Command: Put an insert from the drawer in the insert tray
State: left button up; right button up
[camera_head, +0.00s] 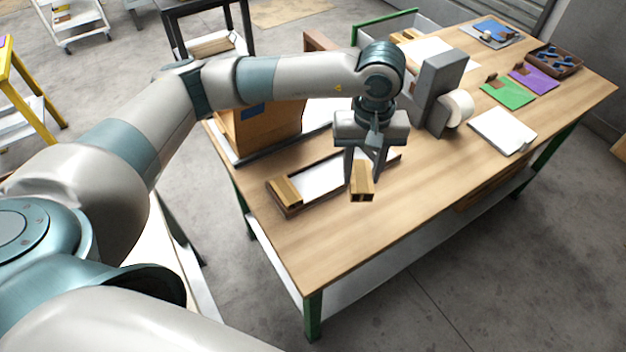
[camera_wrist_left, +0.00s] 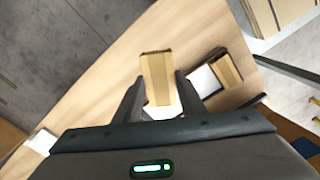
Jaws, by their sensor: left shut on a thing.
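My left gripper (camera_head: 364,178) is shut on a brown cardboard insert (camera_head: 361,190), which hangs below the fingers in front of the insert tray. In the left wrist view the insert (camera_wrist_left: 157,68) sits between the two fingertips (camera_wrist_left: 158,92). The insert tray (camera_head: 290,214) is a long, low tray with a white floor, lying on the workbench. Another cardboard insert (camera_head: 285,190) stands in its left end. My arm and gripper hide part of the tray's right end. A wooden drawer (camera_head: 490,190) shows under the bench's front edge; its inside cannot be seen. My right gripper is not in view.
The workbench (camera_head: 330,245) is clear in front of the tray. A brown box (camera_head: 262,130) stands behind the tray. A grey upright stand (camera_head: 440,90) with a white roll (camera_head: 459,108) is right of my gripper. Farther right lie white sheets (camera_head: 503,131) and green and purple folders (camera_head: 508,92).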

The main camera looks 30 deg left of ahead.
pick_arm(q)
jog(key=w+a+f+n+p, duration=0.1)
jog(key=a+n, duration=0.5)
jog(key=a, duration=0.7)
jog(key=shift+w+a+f+p, duration=0.15)
jog(key=shift+w+f+p, duration=0.35)
jog(key=shift+w, duration=0.7)
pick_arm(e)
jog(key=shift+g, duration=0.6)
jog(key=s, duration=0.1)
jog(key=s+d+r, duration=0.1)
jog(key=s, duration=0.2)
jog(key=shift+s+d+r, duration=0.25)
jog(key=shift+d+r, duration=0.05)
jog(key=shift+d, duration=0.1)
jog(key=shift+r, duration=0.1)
pick_arm(q)
notch_tip(320, 180, down, 6)
jog(key=shift+f+p, duration=0.1)
jog(key=shift+p, duration=1.15)
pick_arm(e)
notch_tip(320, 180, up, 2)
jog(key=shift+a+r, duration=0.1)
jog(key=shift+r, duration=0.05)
